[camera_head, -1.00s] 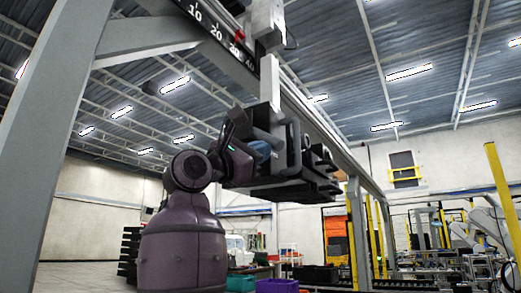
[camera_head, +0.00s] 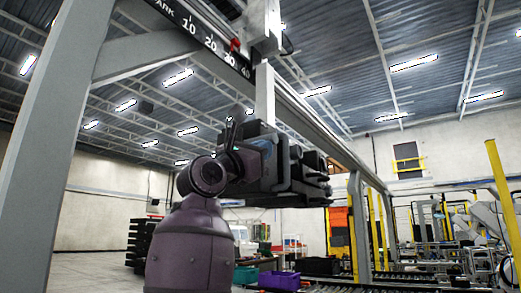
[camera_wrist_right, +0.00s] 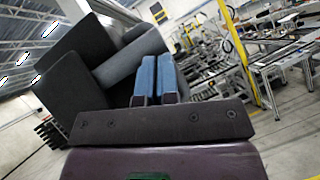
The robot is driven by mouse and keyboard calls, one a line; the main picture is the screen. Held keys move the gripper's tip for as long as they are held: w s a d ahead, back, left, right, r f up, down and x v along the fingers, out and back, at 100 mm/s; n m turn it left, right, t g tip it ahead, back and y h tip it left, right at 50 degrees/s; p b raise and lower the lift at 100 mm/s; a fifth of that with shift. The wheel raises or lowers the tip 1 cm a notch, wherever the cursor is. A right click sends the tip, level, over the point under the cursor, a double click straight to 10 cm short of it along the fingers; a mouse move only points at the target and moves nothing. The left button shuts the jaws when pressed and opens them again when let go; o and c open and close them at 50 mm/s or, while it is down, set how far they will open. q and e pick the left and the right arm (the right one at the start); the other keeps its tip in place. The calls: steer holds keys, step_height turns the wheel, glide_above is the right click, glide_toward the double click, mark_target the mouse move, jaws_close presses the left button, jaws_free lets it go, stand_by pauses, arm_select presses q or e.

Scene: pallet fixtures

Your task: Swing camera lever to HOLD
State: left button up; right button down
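A dark camera-like unit (camera_head: 308,172) hangs below the overhead beam in the head view, under a pale vertical post (camera_head: 265,95). My right gripper (camera_head: 266,150) is up against its left side, with a bit of blue finger showing. In the right wrist view the two blue fingers of my right gripper (camera_wrist_right: 156,70) stand close together, with a narrow gap. A grey bar (camera_wrist_right: 130,58) between dark panels (camera_wrist_right: 65,80) meets them near their tips. Whether they grip the bar is unclear. No HOLD label can be read. My left gripper is out of view.
The beam (camera_head: 320,125) carries a scale (camera_head: 205,40) with numbers and a red pointer (camera_head: 235,45). A thick grey upright (camera_head: 55,140) stands at the left. Yellow posts (camera_head: 505,200), a purple bin (camera_head: 279,281) and a green bin (camera_head: 246,275) stand beyond, lower down.

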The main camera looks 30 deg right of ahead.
mark_target(269, 135)
steer(key=r+p, duration=0.1)
steer(key=r, duration=0.2)
steer(key=shift+s+d+p, duration=0.15)
steer(key=shift+s+p, duration=0.05)
steer(key=shift+p, duration=0.15)
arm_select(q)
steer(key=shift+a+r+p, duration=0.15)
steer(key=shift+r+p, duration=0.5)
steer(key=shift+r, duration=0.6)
arm_select(e)
steer(key=shift+w+r, duration=0.25)
steer(key=shift+r, duration=1.15)
